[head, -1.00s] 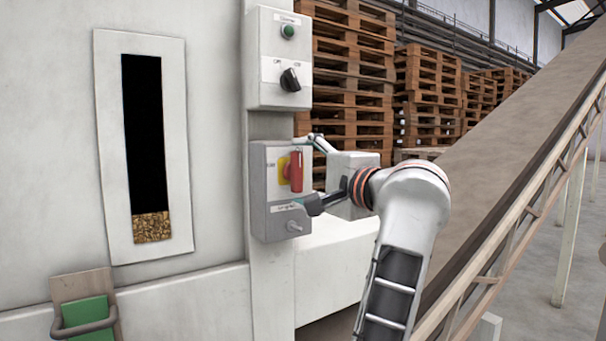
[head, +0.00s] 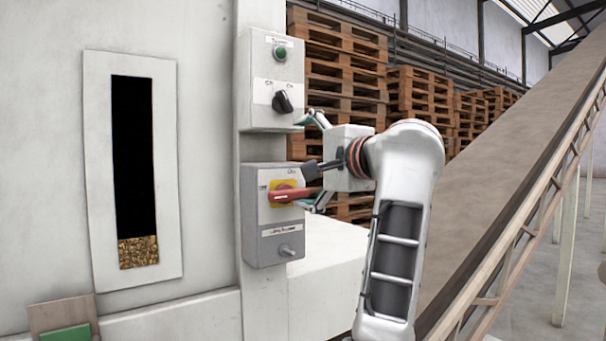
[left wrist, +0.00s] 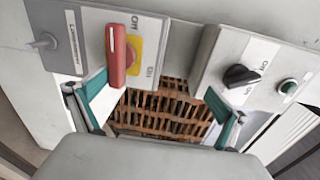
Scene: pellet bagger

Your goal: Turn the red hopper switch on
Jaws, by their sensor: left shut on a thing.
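The red switch handle (head: 292,194) sits on a yellow plate (head: 284,187) on the lower grey switch box (head: 262,239). The handle lies horizontal and points right, toward my gripper. My left gripper (head: 310,159) is in front of the box, its lower finger at the handle's outer end. In the left wrist view the red handle (left wrist: 115,57) meets one finger of my left gripper (left wrist: 157,104), and the fingers stand well apart. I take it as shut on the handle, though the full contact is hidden. My right gripper is out of view.
The upper box (head: 262,68) carries a black knob (head: 282,102) and a green button (head: 280,54), close to my upper finger. A metal toggle (head: 287,250) sits below the handle. Pallet stacks (head: 335,60) stand behind; a sloping conveyor (head: 510,150) runs along the right.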

